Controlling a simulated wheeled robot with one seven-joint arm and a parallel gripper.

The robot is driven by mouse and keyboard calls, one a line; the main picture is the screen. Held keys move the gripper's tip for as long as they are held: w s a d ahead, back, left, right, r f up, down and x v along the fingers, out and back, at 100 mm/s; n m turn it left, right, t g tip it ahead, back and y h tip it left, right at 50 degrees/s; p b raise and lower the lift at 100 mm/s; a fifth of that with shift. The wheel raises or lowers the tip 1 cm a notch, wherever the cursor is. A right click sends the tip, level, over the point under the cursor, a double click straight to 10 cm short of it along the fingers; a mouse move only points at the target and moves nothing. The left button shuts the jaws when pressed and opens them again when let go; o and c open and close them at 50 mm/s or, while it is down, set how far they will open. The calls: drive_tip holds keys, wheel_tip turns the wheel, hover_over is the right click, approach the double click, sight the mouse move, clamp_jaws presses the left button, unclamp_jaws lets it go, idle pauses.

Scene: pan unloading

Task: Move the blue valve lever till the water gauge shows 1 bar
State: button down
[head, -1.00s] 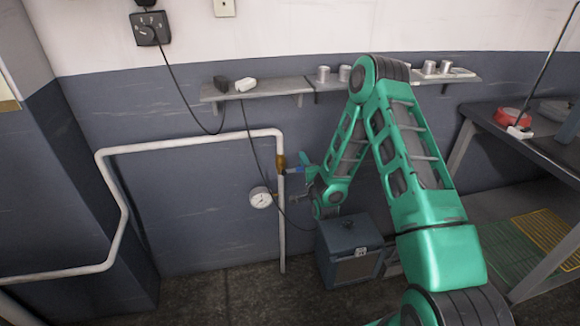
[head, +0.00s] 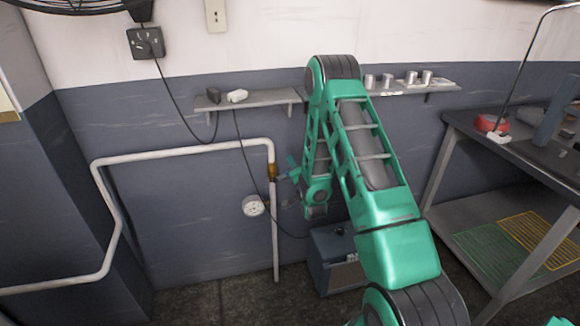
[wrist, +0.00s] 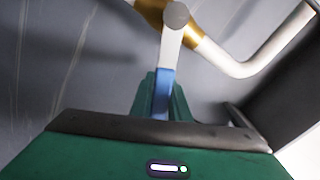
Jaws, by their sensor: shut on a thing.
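The brass valve (head: 271,172) sits on the white vertical pipe on the wall. Its lever has a grey shank and a blue handle (wrist: 163,88), seen in the wrist view between the green fingers. My gripper (head: 290,173) is at the valve's right side in the head view, and it also shows in the wrist view (wrist: 162,106), shut on the blue lever. The round white water gauge (head: 254,206) is just left of the pipe, below the valve. Its needle is too small to read. My green arm hides part of the wall right of the valve.
A wall shelf (head: 262,98) with small items runs above the pipe. A dark box (head: 335,262) stands on the floor right of the pipe. A workbench (head: 520,150) is at the right. The wall left of the gauge is clear.

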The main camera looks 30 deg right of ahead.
drive_tip(key=c, duration=1.7)
unclamp_jaws()
drive_tip(key=shift+a+f, duration=0.15)
drive_tip(key=shift+a, duration=0.05)
drive_tip(key=shift+d, duration=0.1)
drive_tip(key=v, duration=1)
drive_tip(key=shift+s, duration=0.4)
